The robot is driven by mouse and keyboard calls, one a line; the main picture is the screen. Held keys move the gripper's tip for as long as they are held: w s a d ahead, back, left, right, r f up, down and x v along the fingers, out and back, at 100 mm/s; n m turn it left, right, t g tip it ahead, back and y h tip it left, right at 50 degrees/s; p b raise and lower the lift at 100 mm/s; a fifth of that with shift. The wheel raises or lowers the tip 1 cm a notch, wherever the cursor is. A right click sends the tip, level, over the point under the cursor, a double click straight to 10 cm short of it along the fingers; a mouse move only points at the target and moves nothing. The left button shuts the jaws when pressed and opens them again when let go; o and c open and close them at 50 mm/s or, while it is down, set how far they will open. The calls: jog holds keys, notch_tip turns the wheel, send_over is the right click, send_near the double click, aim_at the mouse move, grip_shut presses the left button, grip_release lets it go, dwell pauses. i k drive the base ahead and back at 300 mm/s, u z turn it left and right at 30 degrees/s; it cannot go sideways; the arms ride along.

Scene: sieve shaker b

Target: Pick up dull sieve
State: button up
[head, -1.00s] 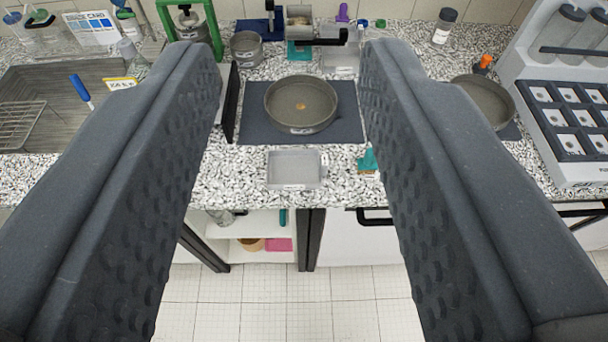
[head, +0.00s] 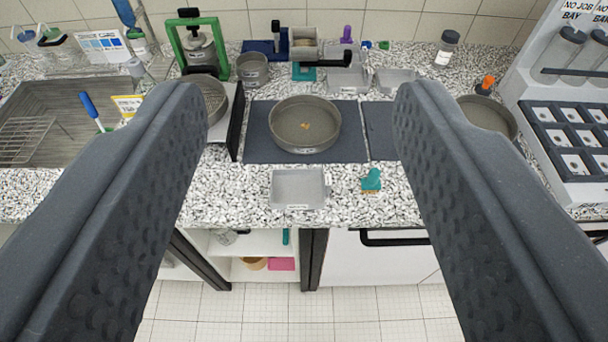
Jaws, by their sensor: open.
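A round, dull grey-brown sieve (head: 305,124) with a small orange-brown patch inside sits on a dark mat (head: 265,147) in the middle of the counter. A second round sieve (head: 214,100), paler inside, stands to the left, partly behind my left finger. A third similar round pan or sieve (head: 488,117) lies at the right, partly behind my right finger. No label shows which is the dull one. My gripper (head: 300,100) is open and empty. Its fingers frame the middle sieve with wide gaps on both sides, and touch nothing visible.
A grey tray (head: 298,188) and a teal brush (head: 371,181) lie near the counter's front edge. A black upright panel (head: 236,122) stands left of the mat. A green-framed press (head: 197,45) stands behind.

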aim_at(299, 124)
jog(key=z, duration=0.05)
jog(key=k, duration=0.65)
jog(key=u, duration=0.65)
jog(key=i, duration=2.1)
jog(key=z, duration=0.65)
